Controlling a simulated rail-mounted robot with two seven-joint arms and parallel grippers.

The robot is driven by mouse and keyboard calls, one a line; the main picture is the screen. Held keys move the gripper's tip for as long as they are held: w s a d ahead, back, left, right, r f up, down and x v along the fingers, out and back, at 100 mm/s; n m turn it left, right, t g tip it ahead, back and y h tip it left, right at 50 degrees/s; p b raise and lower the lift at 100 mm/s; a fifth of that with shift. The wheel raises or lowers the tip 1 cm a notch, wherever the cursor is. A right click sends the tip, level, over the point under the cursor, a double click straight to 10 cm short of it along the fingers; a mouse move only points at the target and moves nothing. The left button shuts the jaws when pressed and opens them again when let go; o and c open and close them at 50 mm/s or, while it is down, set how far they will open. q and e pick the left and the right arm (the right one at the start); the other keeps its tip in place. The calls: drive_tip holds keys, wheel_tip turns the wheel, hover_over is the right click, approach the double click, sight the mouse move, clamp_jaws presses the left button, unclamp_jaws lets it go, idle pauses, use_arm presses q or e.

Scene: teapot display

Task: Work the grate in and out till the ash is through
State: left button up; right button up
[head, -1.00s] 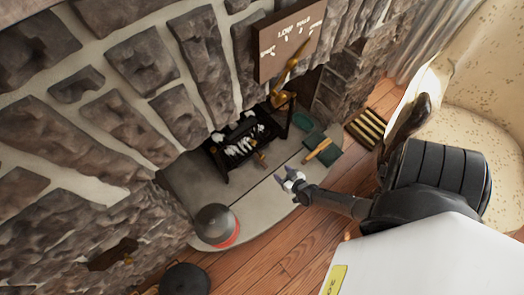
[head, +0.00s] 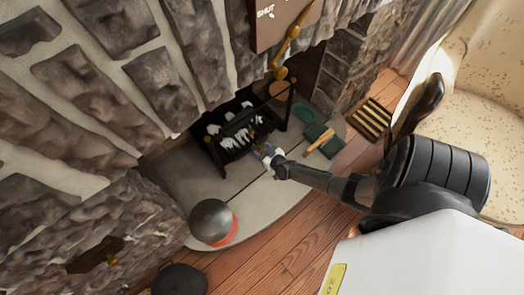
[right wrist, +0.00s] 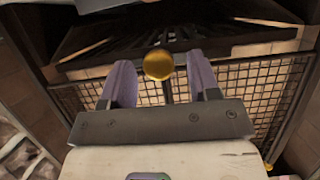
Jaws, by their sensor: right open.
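The dark fireplace grate (head: 232,132), with pale lumps in it, stands in the hearth opening in the head view. My right gripper (head: 263,152) is just in front of it. In the right wrist view a round brass knob (right wrist: 158,65) on a dark rod shows between the two purple fingers of my open right gripper (right wrist: 160,75). The fingers straddle the knob with gaps at both sides. Dark bars of the grate (right wrist: 150,30) lie beyond. I cannot make out ash below the bars. My left gripper is not in view.
Wire mesh (right wrist: 255,95) flanks the knob. A brass lever (head: 288,45) hangs beneath a sign reading "SHUT" above the grate. A dark green pan and wooden-handled brush (head: 320,141) lie right of my gripper. A grey round pot (head: 212,220) stands on the hearth at lower left.

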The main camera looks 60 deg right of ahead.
drive_tip(key=shift+w+d+f, duration=0.1)
drive_tip(key=shift+w+d, duration=0.05)
drive_tip(key=shift+w, duration=0.15)
drive_tip(key=shift+c, duration=0.5)
clamp_jaws()
